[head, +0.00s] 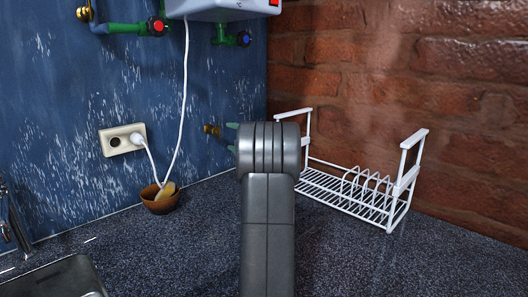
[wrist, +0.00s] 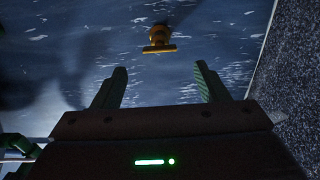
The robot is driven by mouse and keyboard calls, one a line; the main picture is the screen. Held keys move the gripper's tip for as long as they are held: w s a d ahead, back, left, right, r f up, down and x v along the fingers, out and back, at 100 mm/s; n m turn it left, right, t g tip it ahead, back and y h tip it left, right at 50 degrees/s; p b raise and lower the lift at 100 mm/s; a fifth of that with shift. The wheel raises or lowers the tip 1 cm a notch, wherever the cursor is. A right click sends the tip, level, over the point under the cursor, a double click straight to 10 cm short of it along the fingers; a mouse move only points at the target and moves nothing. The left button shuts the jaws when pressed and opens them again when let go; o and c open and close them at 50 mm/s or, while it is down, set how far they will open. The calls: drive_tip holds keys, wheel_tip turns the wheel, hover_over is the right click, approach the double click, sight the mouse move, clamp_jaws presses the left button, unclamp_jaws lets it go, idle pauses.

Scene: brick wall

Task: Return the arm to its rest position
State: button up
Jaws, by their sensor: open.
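My gripper (wrist: 161,86) shows in the wrist view with its two green fingers spread apart and nothing between them. Beyond the fingers is the blue wall with a brass tap or fitting (wrist: 159,42). In the head view my arm rises from the bottom centre over the counter. Only a small green part of the gripper (head: 232,137) shows there, at the left of the arm's end, near the brass fitting (head: 211,130) on the wall. The rest of the gripper is hidden behind my arm.
A white dish rack (head: 404,184) stands on the speckled counter (head: 340,262) at right, by the brick wall. A brown bowl (head: 160,203) with something yellowish inside stands at left. A white cable (head: 184,95) runs between the white box (head: 222,8) and the socket (head: 117,141). A metal sink (head: 55,280) is at lower left.

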sight(219, 131)
drive_tip(key=x, duration=0.7)
drive_tip(key=shift+a, duration=0.15)
drive_tip(key=m+p, duration=0.2)
drive_tip(key=p, duration=0.1)
drive_tip(key=shift+r+m, duration=0.25)
drive_tip(key=shift+m, duration=0.15)
drive_tip(key=m+p, duration=1.5)
drive_tip(key=p, duration=0.2)
drive_tip(key=shift+w+f, duration=0.1)
drive_tip(key=shift+f, duration=0.05)
drive_tip(key=shift+f+p, duration=0.1)
drive_tip(key=shift+p, duration=0.25)
drive_tip(key=shift+d, duration=0.2)
